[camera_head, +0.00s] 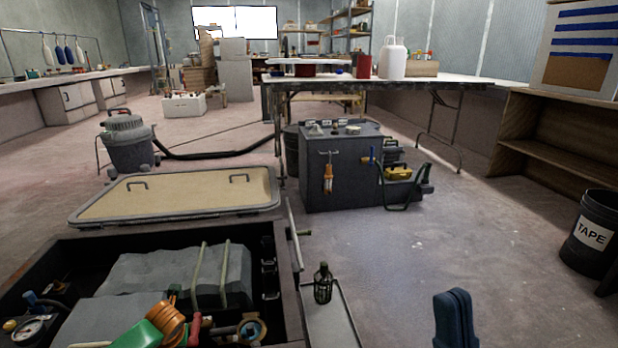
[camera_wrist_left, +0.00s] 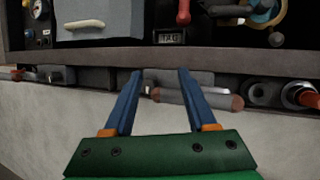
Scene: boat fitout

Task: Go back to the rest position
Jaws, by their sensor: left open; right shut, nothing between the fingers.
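My right gripper (camera_head: 455,318) shows at the bottom right of the head view as two dark blue fingers pressed together, pointing up, with nothing held. It is above the floor, clear of other things. My left gripper (camera_wrist_left: 160,73) shows in the left wrist view with its blue fingers apart and nothing between them. Its fingertips point toward the dark rim of the open compartment (camera_wrist_left: 100,60). A rod with a brown end (camera_wrist_left: 195,99) lies beyond the fingers, below the rim. I cannot tell whether the fingers touch anything.
The open compartment (camera_head: 290,270) holds grey blocks, gauges and fittings at lower left. A bottle-like dark object (camera_head: 323,284) stands on a narrow ledge (camera_head: 335,320) beside it. Floor at centre right is clear.

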